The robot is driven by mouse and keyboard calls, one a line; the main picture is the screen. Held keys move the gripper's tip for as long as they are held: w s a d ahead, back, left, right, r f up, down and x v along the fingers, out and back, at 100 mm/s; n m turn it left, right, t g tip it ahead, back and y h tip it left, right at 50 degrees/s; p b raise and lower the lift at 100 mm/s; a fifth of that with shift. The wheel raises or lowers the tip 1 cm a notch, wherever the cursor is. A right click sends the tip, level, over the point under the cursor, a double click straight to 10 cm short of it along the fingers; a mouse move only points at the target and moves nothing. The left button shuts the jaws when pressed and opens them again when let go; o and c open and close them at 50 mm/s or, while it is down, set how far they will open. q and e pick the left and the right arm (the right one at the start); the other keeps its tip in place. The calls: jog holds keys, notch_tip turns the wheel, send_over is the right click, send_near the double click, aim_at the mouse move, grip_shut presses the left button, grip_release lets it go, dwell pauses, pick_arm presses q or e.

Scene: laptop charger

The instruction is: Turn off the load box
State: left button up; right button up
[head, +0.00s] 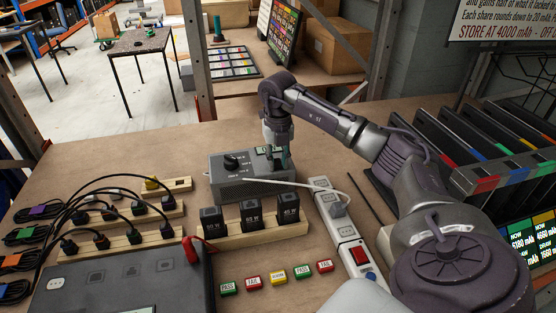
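The load box (240,189) is a grey box at the middle of the bench, with a black knob (233,162) on its top left and a small greenish display at its top right. A white cable runs from its front towards the power strip. My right gripper (277,163) points down over the right part of the load box's top, close to the display and partly covering that area. Whether its fingertips touch the box, and whether they are open or shut, I cannot tell. Any switch under the fingers is hidden. My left gripper is not in view.
A white power strip (345,232) with a red switch lies right of the box. Black chargers (250,213) stand in a wooden rack in front, with coloured tags (277,278) nearer. A dark case (130,283) and cables fill the left. Coloured-edged laptops (480,180) stand right.

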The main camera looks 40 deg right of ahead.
grip_shut()
jog(key=shift+w+r+g+p, duration=0.15)
jog(key=shift+r+g+p, duration=0.2)
jog(key=shift+p, duration=0.45)
jog(key=shift+w+d+g+y+p, duration=0.1)
jog(key=shift+g+y+p, duration=0.25)
jog(key=shift+y+p, duration=0.05)
jog(key=shift+w+d+f+g+y+p, duration=0.1)
jog(key=shift+g+y+p, duration=0.2)
jog(key=shift+g, duration=0.3)
jog(key=o, duration=0.7)
grip_release()
jog(key=shift+f, duration=0.1)
jog(key=v, duration=1.2)
